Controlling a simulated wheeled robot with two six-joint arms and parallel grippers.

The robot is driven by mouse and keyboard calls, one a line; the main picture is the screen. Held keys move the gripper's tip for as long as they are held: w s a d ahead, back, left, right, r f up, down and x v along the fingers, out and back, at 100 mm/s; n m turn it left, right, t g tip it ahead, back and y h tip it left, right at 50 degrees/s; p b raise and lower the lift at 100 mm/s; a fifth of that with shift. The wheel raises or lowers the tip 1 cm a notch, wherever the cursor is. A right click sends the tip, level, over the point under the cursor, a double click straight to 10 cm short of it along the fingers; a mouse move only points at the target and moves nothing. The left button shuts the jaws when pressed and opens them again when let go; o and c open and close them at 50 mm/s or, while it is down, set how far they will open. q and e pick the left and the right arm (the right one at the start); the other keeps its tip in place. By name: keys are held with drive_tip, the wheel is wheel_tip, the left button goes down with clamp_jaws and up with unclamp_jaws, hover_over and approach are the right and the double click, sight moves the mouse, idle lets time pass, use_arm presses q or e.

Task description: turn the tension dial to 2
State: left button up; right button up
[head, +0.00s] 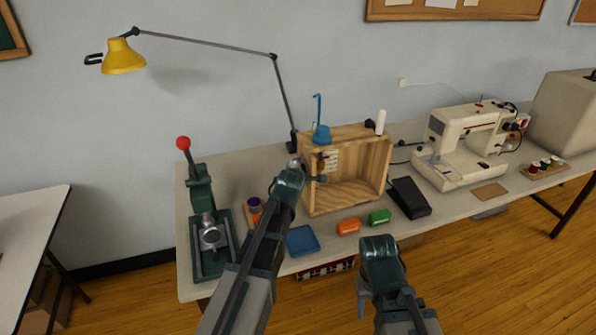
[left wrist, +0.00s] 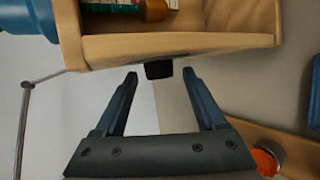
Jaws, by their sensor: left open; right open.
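The cream sewing machine (head: 462,150) stands on the right half of the table in the head view. Its tension dial is too small for me to make out, and I cannot read any setting. My left gripper (left wrist: 159,75) is open and empty, in front of the wooden box (left wrist: 180,44), far to the left of the machine. My right gripper (head: 362,300) is open, low in front of the table's front edge, apart from the machine.
The wooden box (head: 345,205) stands mid-table, with a black pedal (head: 410,198) between it and the machine. Orange (head: 348,227) and green (head: 379,217) items and a blue tray (head: 302,240) lie near the front edge. A spool rack (head: 546,168) is right of the machine.

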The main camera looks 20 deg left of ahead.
use_arm(q)
drive_tip(key=p+v, duration=0.6)
drive_tip(key=v, duration=0.7)
drive_tip(key=shift+s, duration=0.3)
drive_tip(key=shift+r, duration=0.1)
drive_tip(key=s+d+f+m+g, duration=0.3)
drive_tip(key=s+d+m+g, duration=0.1)
drive_tip(key=s+m, duration=0.3)
drive_tip(key=s+d+f+m+g, duration=0.4)
drive_tip(key=s+m, duration=0.4)
drive_tip(key=m, duration=0.2)
drive_tip(key=s+d+f+m+g, duration=0.4)
drive_tip(key=s+d+m, duration=0.2)
drive_tip(key=s+m, duration=0.2)
drive_tip(key=shift+f+h, duration=0.25)
drive_tip(key=shift+h, duration=0.15)
drive_tip(key=shift+s+d, duration=0.1)
drive_tip(key=shift+s, duration=0.05)
